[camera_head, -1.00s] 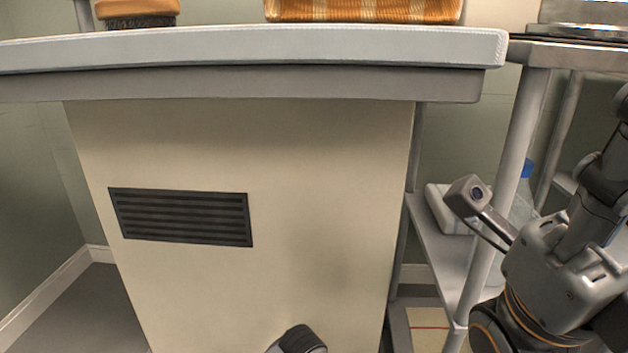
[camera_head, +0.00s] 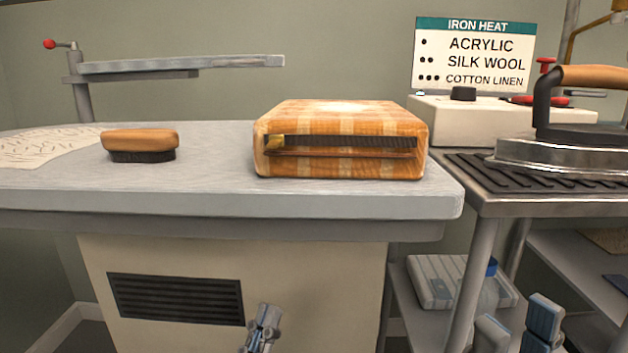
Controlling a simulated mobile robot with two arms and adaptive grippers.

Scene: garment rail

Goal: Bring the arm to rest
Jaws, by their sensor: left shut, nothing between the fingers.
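My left gripper (camera_head: 265,318) is low in the head view, in front of the cream base of the pressing table. Its fingers are together with nothing between them. My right gripper (camera_head: 517,326) is at the lower right, in front of the shelving under the iron stand. Its two fingers stand apart and I see nothing between them. Most of both arms is out of the picture.
The pressing table (camera_head: 345,204) holds an orange checked folded garment or pouch (camera_head: 340,165) and a wooden brush (camera_head: 139,143). An iron (camera_head: 570,150) rests on the stand at right. A heat sign (camera_head: 473,55) stands behind.

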